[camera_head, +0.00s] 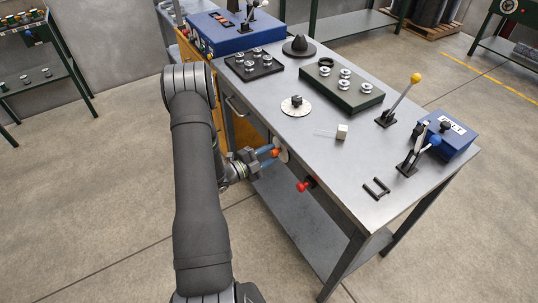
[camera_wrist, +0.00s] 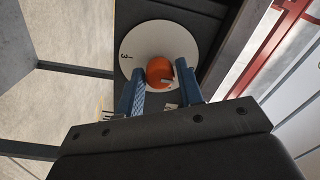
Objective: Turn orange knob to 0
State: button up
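The orange knob (camera_wrist: 160,70) sits on a round white dial plate (camera_wrist: 152,42) in the wrist view. A dark mark like a "3" shows at the plate's left side; I cannot see a 0. A small pale mark shows on the knob's lower right. In the head view the orange knob (camera_head: 275,152) is on the table's front side. My gripper (camera_wrist: 160,72) has its two blue fingers apart, one on each side of the knob. A thin gap shows at the left finger; the right finger overlaps the knob's edge. My gripper (camera_head: 267,157) also shows in the head view.
A red knob (camera_head: 304,185) sticks out of the same table side, to the right. The grey table (camera_head: 330,135) carries a yellow-tipped lever (camera_head: 400,98), a blue box (camera_head: 450,138) and a green tray (camera_head: 320,96). Table legs and a lower shelf (camera_head: 290,220) lie below.

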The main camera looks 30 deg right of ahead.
jog(key=shift+o, duration=1.3)
jog(key=a, duration=1.7)
jog(key=shift+s+a+f, duration=0.15)
jog(key=shift+a+f, duration=0.05)
jog(key=shift+f, duration=0.1)
jog(key=shift+d, duration=0.1)
jog(key=d, duration=1.7)
jog(key=shift+r, duration=0.25)
